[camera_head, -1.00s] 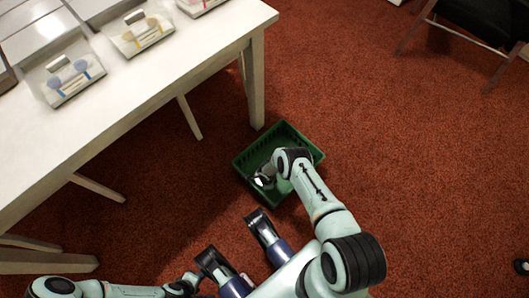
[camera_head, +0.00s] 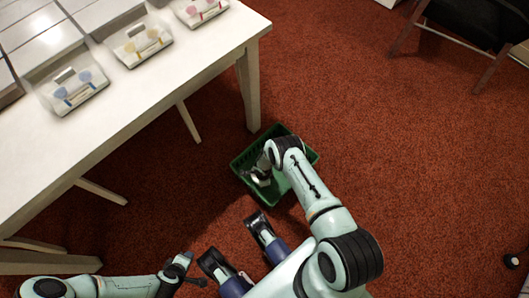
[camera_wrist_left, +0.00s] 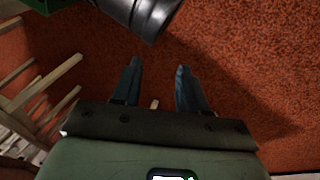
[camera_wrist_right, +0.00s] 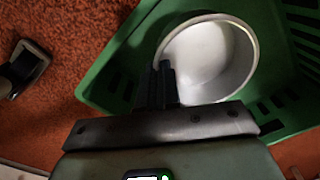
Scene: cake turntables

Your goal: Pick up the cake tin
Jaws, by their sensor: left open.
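The cake tin (camera_wrist_right: 212,62) is a round, pale metal tin, seen in the right wrist view inside a green crate (camera_wrist_right: 118,72). In the head view the tin (camera_head: 259,180) shows only partly, beside my right arm, over the left side of the crate (camera_head: 303,177). My right gripper (camera_wrist_right: 162,84) has its fingers close together at the tin's near left wall, one on each side, pinching it. I cannot tell whether the tin is clear of the crate floor. My left gripper (camera_wrist_left: 157,85) is open and empty above the carpet; it also shows at the head view's lower left (camera_head: 188,272).
A white table (camera_head: 150,95) with boxes and several clear-lidded packs (camera_head: 73,88) stands at the left; its leg (camera_head: 248,95) is close to the crate. A dark chair (camera_head: 480,30) is at the upper right. Red carpet (camera_head: 400,150) is open to the right.

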